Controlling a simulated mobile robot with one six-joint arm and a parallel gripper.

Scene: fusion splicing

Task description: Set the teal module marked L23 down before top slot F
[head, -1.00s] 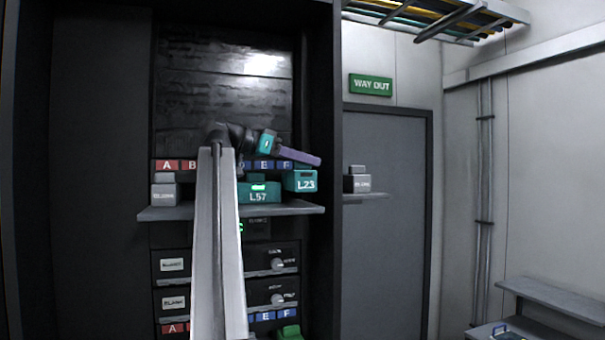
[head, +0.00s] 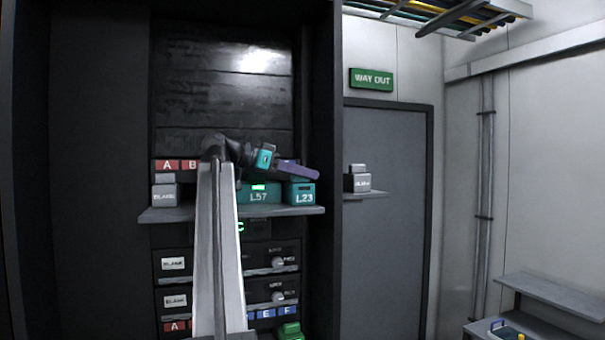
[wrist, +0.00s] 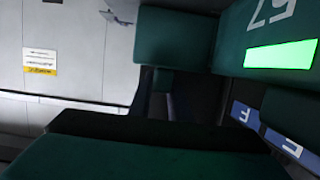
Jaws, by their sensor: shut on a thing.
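The teal module marked L23 (head: 303,196) is at the right end of the cabinet's upper shelf (head: 232,213), with its base level with the shelf top. It appears to rest on the shelf. My gripper (head: 299,170) is shut on it from above, and its purple part covers most of the top slot F label. In the wrist view, a dark teal body (wrist: 140,160), likely L23, fills the bottom. The blue F label (wrist: 289,146) of the top row shows at the right edge of the wrist view.
A teal module L57 (head: 259,196) with a green light stands close to the left of L23. A grey blank module (head: 164,195) is at the shelf's left end. The dark cabinet wall (head: 328,120) is close on the right.

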